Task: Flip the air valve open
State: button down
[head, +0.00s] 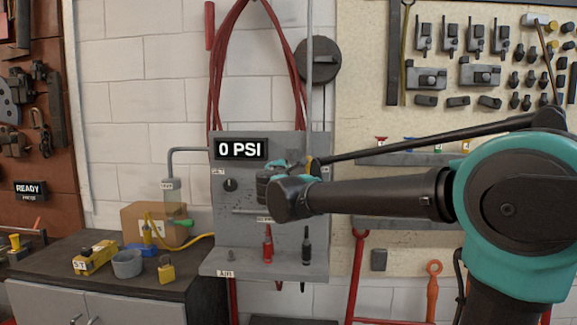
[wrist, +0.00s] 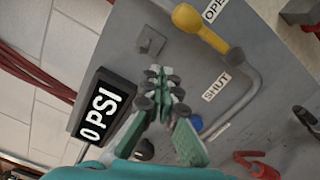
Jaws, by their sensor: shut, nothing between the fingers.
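The air valve has a yellow handle (wrist: 203,32) on a grey pipe at the upper right of the wrist view. An OPEN label (wrist: 215,9) is beside it and a SHUT label (wrist: 217,86) lies further down the panel. Which label the handle is set to is unclear. In the head view my gripper (head: 285,168) is in front of the panel.
The grey panel (head: 235,260) carries a display (head: 240,149) reading 0 PSI, a dark knob (head: 230,185), and red (head: 267,245) and black (head: 306,245) tools below. A vertical pipe (head: 310,80) rises above. The bench (head: 100,275) at left holds a cup and small blocks.

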jog(key=s, duration=0.5)
jog(key=shift+s+a, duration=0.1)
jog(key=shift+a, duration=0.15)
